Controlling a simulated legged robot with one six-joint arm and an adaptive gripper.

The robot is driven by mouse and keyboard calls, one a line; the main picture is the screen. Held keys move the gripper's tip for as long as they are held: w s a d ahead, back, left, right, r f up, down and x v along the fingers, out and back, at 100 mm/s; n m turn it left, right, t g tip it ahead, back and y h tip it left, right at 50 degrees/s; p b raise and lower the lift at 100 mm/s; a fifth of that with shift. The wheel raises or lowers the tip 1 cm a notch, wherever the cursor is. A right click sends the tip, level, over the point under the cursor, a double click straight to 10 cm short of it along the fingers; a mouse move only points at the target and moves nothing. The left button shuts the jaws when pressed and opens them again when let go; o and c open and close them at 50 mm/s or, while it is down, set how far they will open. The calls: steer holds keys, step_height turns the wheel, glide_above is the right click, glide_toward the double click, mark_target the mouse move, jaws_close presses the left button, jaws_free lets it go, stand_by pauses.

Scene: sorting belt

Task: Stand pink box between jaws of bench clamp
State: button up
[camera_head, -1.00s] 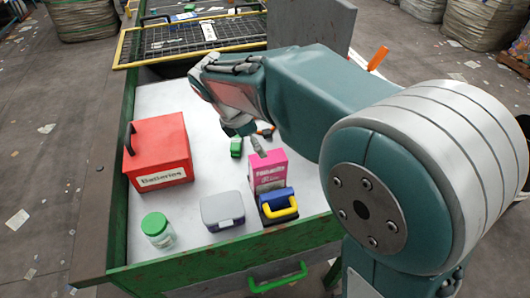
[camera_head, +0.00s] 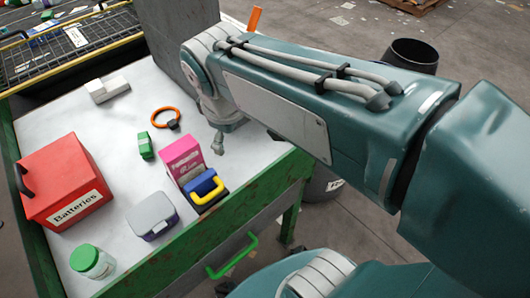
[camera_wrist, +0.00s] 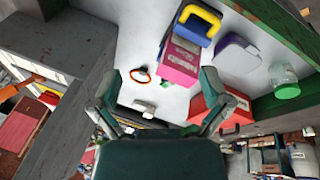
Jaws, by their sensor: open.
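The pink box (camera_head: 182,158) stands upright near the table's front edge, and it also shows in the wrist view (camera_wrist: 179,58). A blue block with a yellow handle (camera_head: 203,186), on a dark base, is close against the box's front side; it looks like the bench clamp and also shows in the wrist view (camera_wrist: 197,25). I cannot make out its jaws or whether the box is between them. My gripper (camera_wrist: 165,88) is open and empty, its fingers spread apart below the box in the wrist view. In the head view, my gripper (camera_head: 217,140) is partly hidden, just right of the box.
A red Batteries box (camera_head: 62,185), a grey lidded container (camera_head: 153,215) and a green-lidded jar (camera_head: 92,262) stand left of the clamp. A green item (camera_head: 145,146), an orange ring (camera_head: 165,117) and a white block (camera_head: 107,88) lie behind. A tall grey panel (camera_head: 180,35) rises at the back.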

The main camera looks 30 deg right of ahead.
steer(key=s+d+f+m+t, duration=0.1)
steer(key=s+d+m+t, duration=0.1)
steer(key=s+m, duration=0.5)
steer(key=shift+d+f+m+y, duration=0.3)
steer(key=shift+d+m+y, duration=0.1)
steer(key=shift+d+m, duration=0.4)
